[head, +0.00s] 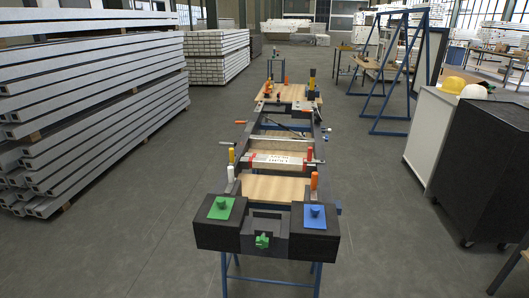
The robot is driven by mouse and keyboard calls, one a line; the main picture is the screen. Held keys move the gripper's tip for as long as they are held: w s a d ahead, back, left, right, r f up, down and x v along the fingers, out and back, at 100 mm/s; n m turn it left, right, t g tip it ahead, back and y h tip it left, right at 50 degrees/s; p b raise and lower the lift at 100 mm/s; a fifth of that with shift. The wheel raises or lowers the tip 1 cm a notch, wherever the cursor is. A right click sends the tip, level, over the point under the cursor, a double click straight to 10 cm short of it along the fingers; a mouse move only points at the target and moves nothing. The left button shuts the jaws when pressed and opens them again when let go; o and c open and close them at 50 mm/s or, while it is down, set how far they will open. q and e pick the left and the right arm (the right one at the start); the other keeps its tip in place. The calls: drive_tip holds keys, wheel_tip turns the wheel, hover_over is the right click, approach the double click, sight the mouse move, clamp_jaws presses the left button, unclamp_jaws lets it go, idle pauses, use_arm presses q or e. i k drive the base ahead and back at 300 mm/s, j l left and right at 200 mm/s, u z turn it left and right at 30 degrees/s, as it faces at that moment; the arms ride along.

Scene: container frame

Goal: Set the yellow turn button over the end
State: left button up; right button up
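A long dark frame (325,165) stands on blue trestles in the middle. A small yellow upright piece (231,155) is on its left rail, just behind a white one (230,174). I cannot tell which of these is the yellow turn button. The near end of the frame has two black blocks, with a green plate and knob (221,208) on the left and a blue plate and knob (315,216) on the right. A green star knob (262,241) sits between them. Neither gripper is in view.
Stacked grey profiles (90,100) stand on the left. A black wheeled cabinet (480,170) and a white panel (430,135) with helmets (472,90) stand on the right. Floor on both sides is clear.

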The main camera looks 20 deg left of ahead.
sight(233, 156)
drive_tip(key=i+j+z, duration=0.1)
drive_tip(key=j+z, duration=0.35)
drive_tip(key=j, duration=0.15)
drive_tip(key=i+j, duration=0.1)
drive_tip(key=j, duration=0.55)
drive_tip(key=i+j, duration=0.1)
drive_tip(key=j, duration=0.55)
drive_tip(key=i+j, duration=0.1)
drive_tip(key=j, duration=0.55)
drive_tip(key=i+j, duration=0.1)
drive_tip(key=j, duration=0.55)
drive_tip(key=i+j, duration=0.1)
drive_tip(key=j, duration=0.5)
drive_tip(key=i+j, duration=0.1)
drive_tip(key=j, duration=0.55)
